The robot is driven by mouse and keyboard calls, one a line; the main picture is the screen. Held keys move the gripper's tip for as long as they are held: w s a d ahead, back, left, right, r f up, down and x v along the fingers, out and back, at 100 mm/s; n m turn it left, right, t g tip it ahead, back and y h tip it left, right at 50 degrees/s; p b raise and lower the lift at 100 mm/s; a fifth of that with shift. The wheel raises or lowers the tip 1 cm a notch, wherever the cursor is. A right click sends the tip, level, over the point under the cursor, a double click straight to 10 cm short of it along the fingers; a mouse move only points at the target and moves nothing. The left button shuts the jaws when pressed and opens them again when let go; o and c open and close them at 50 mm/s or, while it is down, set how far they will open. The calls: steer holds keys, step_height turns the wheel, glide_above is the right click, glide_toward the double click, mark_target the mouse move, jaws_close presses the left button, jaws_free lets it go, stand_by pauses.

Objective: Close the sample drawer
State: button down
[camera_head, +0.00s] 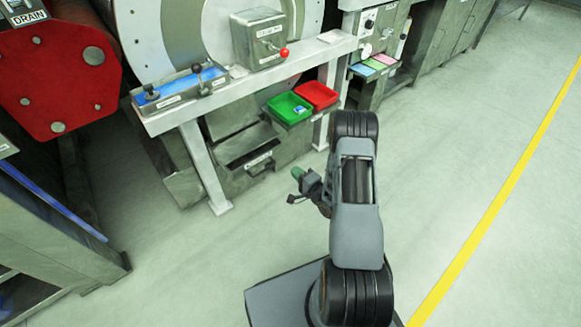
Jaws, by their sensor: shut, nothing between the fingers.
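A grey metal drawer (258,166) with a small pale label and a handle sits low under the white-framed bench. It stands out from its cabinet, and part of its dark inside shows behind the front. The label is too small to read, so I cannot confirm that it is the sample drawer. My gripper (296,186) is shut and empty, in front of the drawer and to its right, apart from it. My arm reaches up from the bottom of the view.
Green (289,108) and red (318,94) trays sit beside the drawer on the right. A bench leg (205,170) stands at its left. A unit with coloured pads (374,65) is farther right. A red machine (55,85) is at left. The floor right of my arm is clear.

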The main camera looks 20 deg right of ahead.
mark_target(272, 150)
steer(key=b+x, duration=0.3)
steer(key=x, duration=0.8)
steer(key=shift+f, duration=0.15)
steer(key=shift+b+x, duration=0.4)
steer(key=shift+x, duration=0.35)
